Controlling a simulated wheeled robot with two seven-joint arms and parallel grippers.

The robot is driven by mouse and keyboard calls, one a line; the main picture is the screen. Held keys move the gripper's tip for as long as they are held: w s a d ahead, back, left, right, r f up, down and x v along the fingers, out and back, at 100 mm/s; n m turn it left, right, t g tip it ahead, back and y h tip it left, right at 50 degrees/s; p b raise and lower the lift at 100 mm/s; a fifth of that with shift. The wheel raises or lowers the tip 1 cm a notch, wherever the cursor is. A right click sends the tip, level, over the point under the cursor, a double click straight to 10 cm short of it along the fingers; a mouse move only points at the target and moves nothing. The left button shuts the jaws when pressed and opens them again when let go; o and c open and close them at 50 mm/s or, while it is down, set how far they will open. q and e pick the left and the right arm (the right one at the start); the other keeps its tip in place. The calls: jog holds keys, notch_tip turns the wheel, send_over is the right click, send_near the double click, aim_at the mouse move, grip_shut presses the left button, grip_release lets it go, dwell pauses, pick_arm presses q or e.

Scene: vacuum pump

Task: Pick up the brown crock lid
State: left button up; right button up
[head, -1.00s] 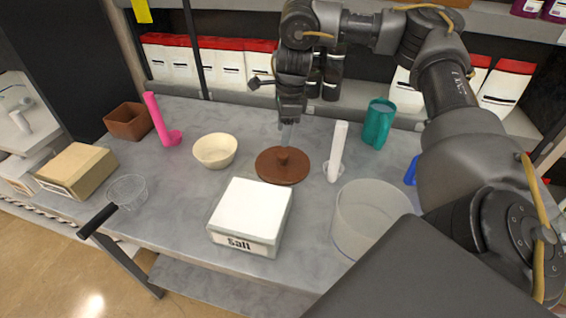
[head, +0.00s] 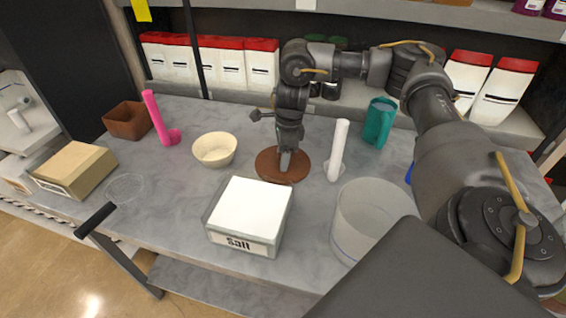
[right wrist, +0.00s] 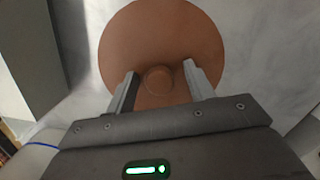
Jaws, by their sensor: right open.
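The brown crock lid (head: 268,166) is a flat round disc lying on the grey table, behind the white salt box. My right gripper (head: 286,164) is over it, pointing down, and hides part of the lid and its knob in the head view. In the right wrist view the lid (right wrist: 160,35) fills the upper middle, with its round knob (right wrist: 158,80) between the two fingers. The right gripper (right wrist: 158,88) is open, with one finger on each side of the knob and a gap showing. My left gripper is not in view.
The salt box (head: 250,210) stands just in front of the lid. A white upright-handled scoop (head: 338,150) and a clear round container (head: 365,215) are to the right. A cream bowl (head: 215,150) and pink scoop (head: 160,120) are to the left. A teal cup (head: 378,122) stands behind right.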

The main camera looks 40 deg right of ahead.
jog(key=shift+c, duration=0.4)
jog(key=c, duration=1)
jog(key=shift+r, duration=0.15)
jog(key=shift+r, duration=0.25)
notch_tip(320, 180, up, 2)
jog(key=shift+w+r, duration=0.1)
jog(key=shift+r, duration=0.1)
jog(key=s+a+r, duration=0.2)
jog(key=s+r, duration=0.1)
jog(key=s, duration=0.1)
jog(key=s+a+r, duration=0.2)
jog(key=s+r, duration=0.1)
jog(key=s, duration=0.1)
jog(key=s+a+r, duration=0.2)
jog(key=s+r, duration=0.1)
jog(key=s, duration=0.1)
jog(key=shift+s+a+r, duration=0.2)
jog(key=shift+s+r, duration=0.15)
jog(key=shift+r, duration=0.05)
